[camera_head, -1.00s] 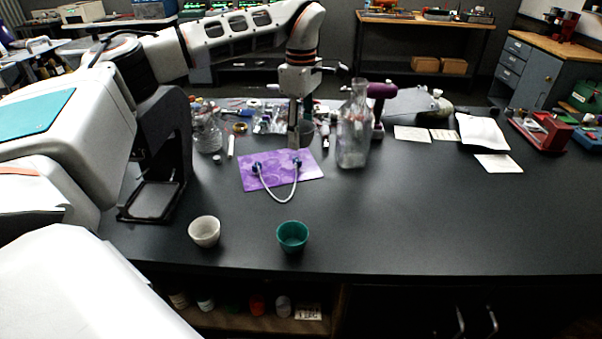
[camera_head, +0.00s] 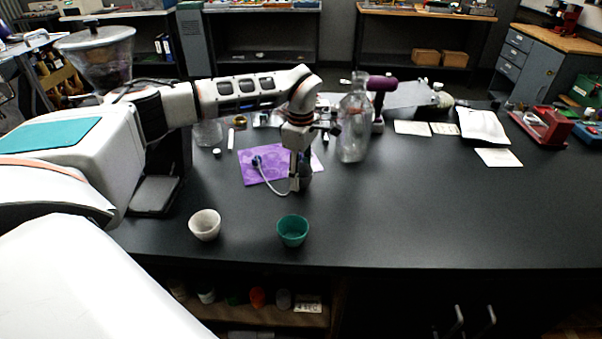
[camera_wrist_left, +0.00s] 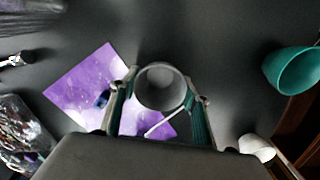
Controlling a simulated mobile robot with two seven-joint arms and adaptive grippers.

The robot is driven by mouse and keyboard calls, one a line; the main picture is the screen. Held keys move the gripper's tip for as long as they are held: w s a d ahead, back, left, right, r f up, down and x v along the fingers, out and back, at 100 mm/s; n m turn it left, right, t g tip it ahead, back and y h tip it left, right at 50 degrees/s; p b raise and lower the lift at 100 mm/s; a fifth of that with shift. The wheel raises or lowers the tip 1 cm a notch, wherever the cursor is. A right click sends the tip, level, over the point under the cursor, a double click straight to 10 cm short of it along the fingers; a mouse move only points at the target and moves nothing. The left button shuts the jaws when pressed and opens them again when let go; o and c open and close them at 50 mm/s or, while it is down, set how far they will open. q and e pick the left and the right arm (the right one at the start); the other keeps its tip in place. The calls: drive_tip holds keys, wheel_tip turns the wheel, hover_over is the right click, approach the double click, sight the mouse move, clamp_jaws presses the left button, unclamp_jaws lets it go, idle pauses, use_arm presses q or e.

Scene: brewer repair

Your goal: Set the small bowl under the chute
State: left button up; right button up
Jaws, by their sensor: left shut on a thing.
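My left gripper (camera_head: 299,184) is shut on a small dark grey round bowl (camera_wrist_left: 160,86), which shows between its fingers in the left wrist view. In the head view the bowl (camera_head: 305,176) is mostly hidden by the gripper, near the front right edge of the purple mat. A black machine with a flat base tray (camera_head: 155,196) stands at the left of the bench, with a clear hopper (camera_head: 97,58) behind it. My arm covers much of the machine, and I cannot make out its chute. My right gripper is not in view.
A white cup (camera_head: 205,225) and a teal cup (camera_head: 292,231) stand near the front edge. A cable lies on the purple mat (camera_head: 252,177). A clear glass bottle (camera_head: 354,135) and a purple-handled tool (camera_head: 379,88) stand behind.

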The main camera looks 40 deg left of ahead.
use_arm(q)
drive_tip(key=shift+f, duration=0.1)
drive_tip(key=o, duration=1.2)
drive_tip(key=shift+c, duration=0.2)
